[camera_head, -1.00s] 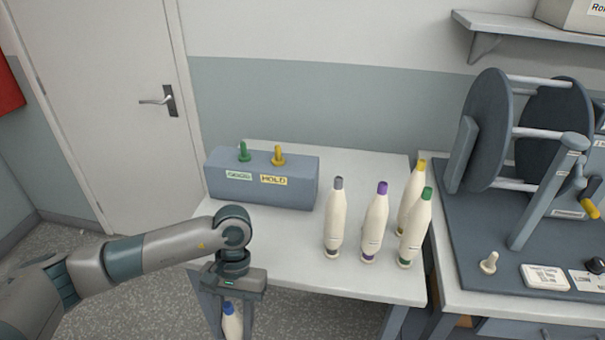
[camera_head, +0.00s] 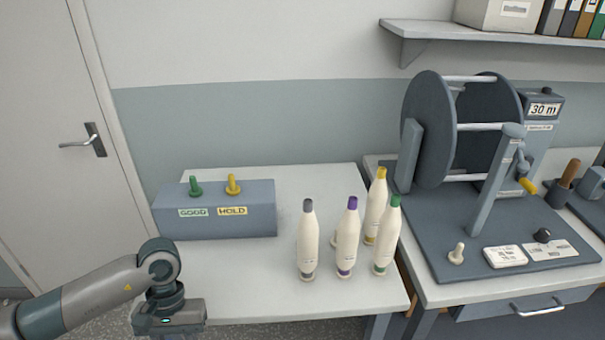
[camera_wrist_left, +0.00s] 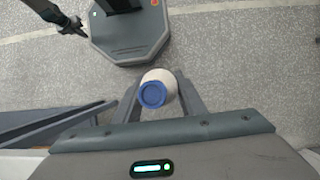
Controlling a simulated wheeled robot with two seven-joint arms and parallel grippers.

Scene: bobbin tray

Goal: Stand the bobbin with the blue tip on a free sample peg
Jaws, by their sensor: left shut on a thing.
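The bobbin with the blue tip (camera_wrist_left: 152,95) is held in my left gripper (camera_wrist_left: 160,92), whose fingers close on both sides of its pale body. The wrist view looks down on the tip, with speckled floor behind. In the head view my left gripper is at the bottom edge, left of the table's front; its fingers and the bobbin are cut off there. A block marked GOOD and HOLD (camera_head: 165,222) carries a green peg (camera_head: 195,187) and a yellow peg (camera_head: 233,185), both bare. A pale bare peg (camera_head: 457,254) stands on the winder's base.
Bobbins with grey (camera_head: 307,245), purple (camera_head: 347,240), yellow (camera_head: 376,210) and green (camera_head: 387,240) tips stand on the table's right half. The table (camera_head: 235,285) is clear at front left. The reel winder (camera_head: 428,130) stands at right. A dark arm end, probably mine, shows in the wrist view.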

